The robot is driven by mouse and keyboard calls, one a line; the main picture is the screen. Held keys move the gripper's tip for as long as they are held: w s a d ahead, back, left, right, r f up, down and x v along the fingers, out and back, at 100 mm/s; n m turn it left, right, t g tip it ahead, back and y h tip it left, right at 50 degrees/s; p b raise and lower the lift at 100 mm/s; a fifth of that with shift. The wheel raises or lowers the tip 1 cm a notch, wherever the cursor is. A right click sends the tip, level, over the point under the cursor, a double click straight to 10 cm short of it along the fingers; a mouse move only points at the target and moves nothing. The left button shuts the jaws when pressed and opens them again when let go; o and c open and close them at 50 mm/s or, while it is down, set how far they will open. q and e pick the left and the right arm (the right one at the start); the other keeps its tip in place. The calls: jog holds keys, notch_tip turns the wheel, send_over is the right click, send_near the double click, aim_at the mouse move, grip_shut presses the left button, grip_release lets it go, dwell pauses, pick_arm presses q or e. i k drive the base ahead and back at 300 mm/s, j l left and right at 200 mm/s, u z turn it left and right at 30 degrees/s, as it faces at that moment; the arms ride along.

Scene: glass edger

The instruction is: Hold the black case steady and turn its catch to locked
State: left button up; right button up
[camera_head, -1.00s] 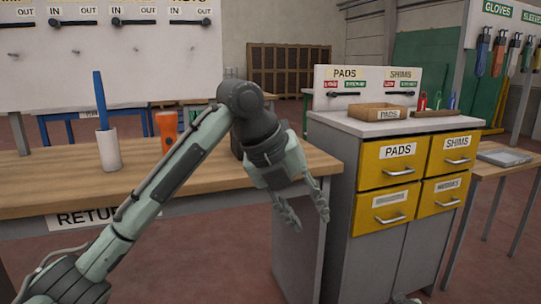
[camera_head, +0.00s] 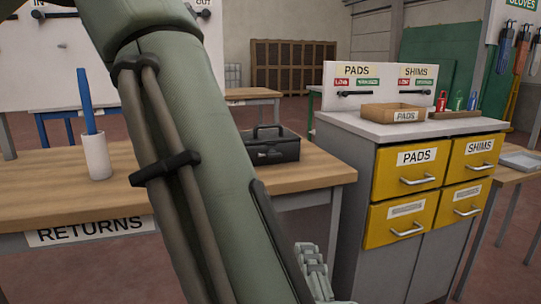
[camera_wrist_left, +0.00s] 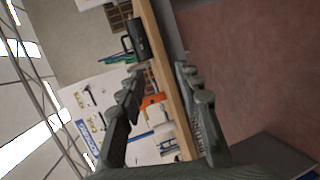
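The black case (camera_head: 272,148) stands upright on the wooden table, near its right end, with its handle up. Small pale fittings show on its front, but the catch's setting is too small to read. The case also shows in the left wrist view (camera_wrist_left: 139,40), turned sideways. My left gripper (camera_wrist_left: 160,72) is open and empty, its two fingers apart, in front of the table and clear of the case. In the head view my arm link covers much of the table. Pale gripper fingers (camera_head: 313,268) show at the bottom; I cannot tell which hand they belong to or their opening.
The table (camera_head: 50,190) carries a RETURNS label. A white cup (camera_head: 96,156) with a blue rod stands at its left. An orange torch (camera_wrist_left: 152,99) shows in the wrist view. A grey cabinet (camera_head: 345,190) with yellow drawers stands right of the table, beyond a narrow gap.

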aim_at(272, 154)
jog(key=i, duration=1.2)
